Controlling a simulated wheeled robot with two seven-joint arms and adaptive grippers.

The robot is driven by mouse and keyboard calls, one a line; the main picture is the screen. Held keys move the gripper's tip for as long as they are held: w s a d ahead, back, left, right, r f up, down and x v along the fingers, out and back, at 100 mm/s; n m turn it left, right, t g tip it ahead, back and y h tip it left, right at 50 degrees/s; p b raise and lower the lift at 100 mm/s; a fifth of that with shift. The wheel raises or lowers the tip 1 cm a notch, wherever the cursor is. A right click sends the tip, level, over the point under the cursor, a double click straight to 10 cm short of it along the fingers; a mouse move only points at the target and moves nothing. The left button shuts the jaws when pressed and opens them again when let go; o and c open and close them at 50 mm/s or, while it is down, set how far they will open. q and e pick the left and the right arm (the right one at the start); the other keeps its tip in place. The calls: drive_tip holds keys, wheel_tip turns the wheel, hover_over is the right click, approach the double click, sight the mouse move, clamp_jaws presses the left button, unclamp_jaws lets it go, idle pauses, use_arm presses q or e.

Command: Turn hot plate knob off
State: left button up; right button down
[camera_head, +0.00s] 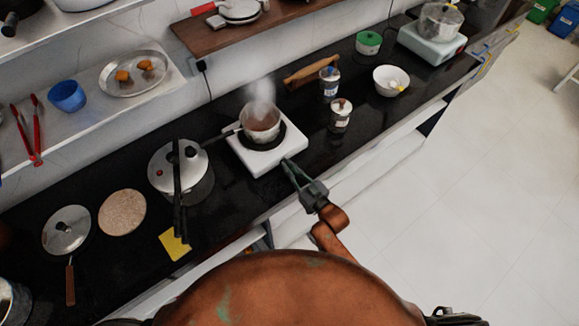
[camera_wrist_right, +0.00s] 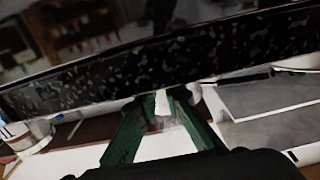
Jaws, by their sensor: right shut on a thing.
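A white hot plate (camera_head: 258,161) stands on the black counter. A steaming pot (camera_head: 261,124) with a dark handle sits on its burner. My right gripper (camera_head: 289,166) is at the front right edge of the hot plate. Its green fingers also show in the right wrist view (camera_wrist_right: 166,97), shut on a small pale piece (camera_wrist_right: 162,104), which I take to be the hot plate knob. The knob itself is hidden by the fingers in the head view, and its setting cannot be read. My left gripper is not in view.
A pressure cooker (camera_head: 181,172) stands left of the hot plate. A canister (camera_head: 340,114) and a white bowl (camera_head: 391,80) are to its right. A yellow cloth (camera_head: 174,245) lies near the counter's front edge.

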drive_tip(key=shift+f, duration=0.15)
drive_tip(key=c, duration=2.3)
unclamp_jaws()
drive_tip(key=v, duration=1.2)
